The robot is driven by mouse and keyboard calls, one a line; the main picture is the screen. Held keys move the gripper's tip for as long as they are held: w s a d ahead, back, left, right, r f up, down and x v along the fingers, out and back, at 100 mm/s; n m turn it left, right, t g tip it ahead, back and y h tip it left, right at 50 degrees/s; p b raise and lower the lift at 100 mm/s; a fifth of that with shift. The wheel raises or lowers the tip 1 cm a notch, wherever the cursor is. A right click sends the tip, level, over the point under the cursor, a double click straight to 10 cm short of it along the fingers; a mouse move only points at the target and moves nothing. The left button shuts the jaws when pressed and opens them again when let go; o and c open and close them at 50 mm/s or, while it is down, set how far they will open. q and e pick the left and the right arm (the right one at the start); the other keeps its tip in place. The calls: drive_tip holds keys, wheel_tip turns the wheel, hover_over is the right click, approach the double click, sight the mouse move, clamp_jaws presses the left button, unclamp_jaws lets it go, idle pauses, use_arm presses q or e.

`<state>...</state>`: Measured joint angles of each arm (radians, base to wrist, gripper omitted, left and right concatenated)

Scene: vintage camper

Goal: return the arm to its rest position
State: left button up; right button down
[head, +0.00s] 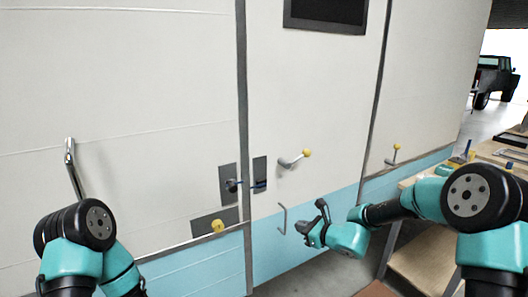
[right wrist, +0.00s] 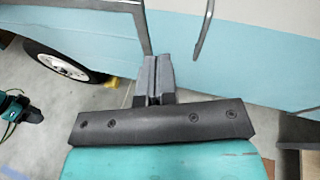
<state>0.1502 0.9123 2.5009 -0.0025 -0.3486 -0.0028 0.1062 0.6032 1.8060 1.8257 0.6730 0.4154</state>
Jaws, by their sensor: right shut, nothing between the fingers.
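My right arm enters the head view from the right, and its gripper (head: 318,218) hangs in free air in front of the camper's blue lower panel (head: 290,258). In the right wrist view its two grey fingers (right wrist: 154,78) are pressed together with nothing between them. They point toward the camper's lower edge, apparently without touching it. My left arm (head: 82,235) shows only as links at the lower left of the head view; its gripper is below the frame. A small black-and-teal part (right wrist: 18,110) at the left edge of the right wrist view may be my left gripper, too unclear to read.
A wooden workbench (head: 490,152) stands at the right, close to my right arm. A wheel (right wrist: 60,62) shows under the camper.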

drive_tip(key=s+d+f+n+g+h, duration=0.3)
drive_tip(key=s+f+n+g, duration=0.2)
drive_tip(key=s+f+n, duration=0.7)
drive_tip(key=s+d+f+n+g+h, duration=0.3)
drive_tip(key=s+f+n, duration=0.9)
drive_tip(key=s+f, duration=0.7)
drive_tip(key=shift+s+d+f+g, duration=0.25)
drive_tip(key=shift+d+f+g, duration=0.3)
drive_tip(key=shift+g, duration=0.55)
drive_tip(key=shift+d+r, duration=0.1)
